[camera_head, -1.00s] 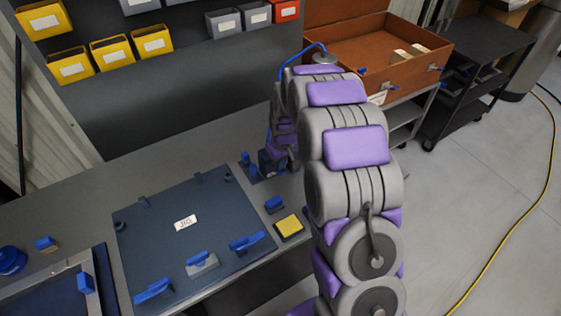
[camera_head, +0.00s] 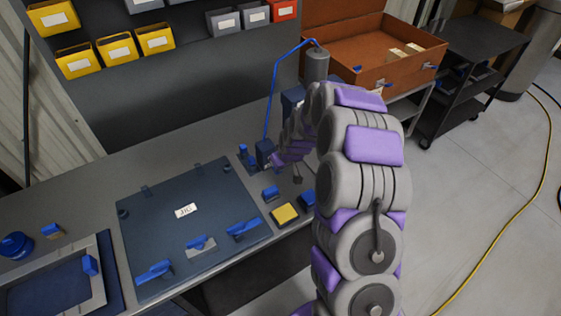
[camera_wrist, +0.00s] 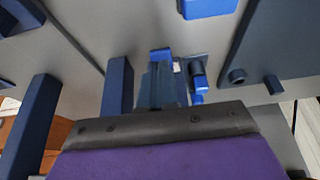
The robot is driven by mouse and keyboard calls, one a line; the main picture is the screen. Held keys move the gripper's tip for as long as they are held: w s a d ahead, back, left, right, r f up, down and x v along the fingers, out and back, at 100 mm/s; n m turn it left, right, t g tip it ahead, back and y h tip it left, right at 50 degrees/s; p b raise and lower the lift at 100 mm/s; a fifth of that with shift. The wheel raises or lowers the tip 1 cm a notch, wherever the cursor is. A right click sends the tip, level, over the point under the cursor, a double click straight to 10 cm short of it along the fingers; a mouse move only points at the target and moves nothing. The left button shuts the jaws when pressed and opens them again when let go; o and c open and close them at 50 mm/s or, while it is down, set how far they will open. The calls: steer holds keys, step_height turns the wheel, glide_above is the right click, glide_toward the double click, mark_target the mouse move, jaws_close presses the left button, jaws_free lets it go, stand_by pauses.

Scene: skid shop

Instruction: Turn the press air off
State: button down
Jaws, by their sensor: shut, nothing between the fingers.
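A grey cylinder (camera_head: 316,65) stands at the back of the bench, and a thin blue air line (camera_head: 271,95) runs from its top down to a small dark blue block (camera_head: 265,150). Small blue fittings (camera_head: 245,155) stand just left of that block. My gripper (camera_head: 276,160) is at the block's right side, partly hidden behind my arm in the head view. In the wrist view my gripper (camera_wrist: 161,88) is shut and empty, with blue parts (camera_wrist: 198,80) close beside its tips. I cannot tell whether it touches the block, or which part is the air valve's handle.
A dark plate (camera_head: 185,245) with blue clamps lies left on the bench. A yellow pad (camera_head: 285,214) is near the front edge. An orange-brown crate (camera_head: 385,75) and a black cart (camera_head: 475,75) stand at the back right. Open floor lies right.

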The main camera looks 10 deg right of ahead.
steer(key=shift+r, duration=0.1)
steer(key=shift+r, duration=0.8)
steer(key=shift+p, duration=0.3)
steer(key=s+d+r+p, duration=0.2)
steer(key=s+d+r, duration=0.1)
steer(key=s+r, duration=0.5)
steer(key=shift+p+v, duration=0.4)
steer(key=shift+v, duration=0.55)
steer(key=shift+a, duration=0.1)
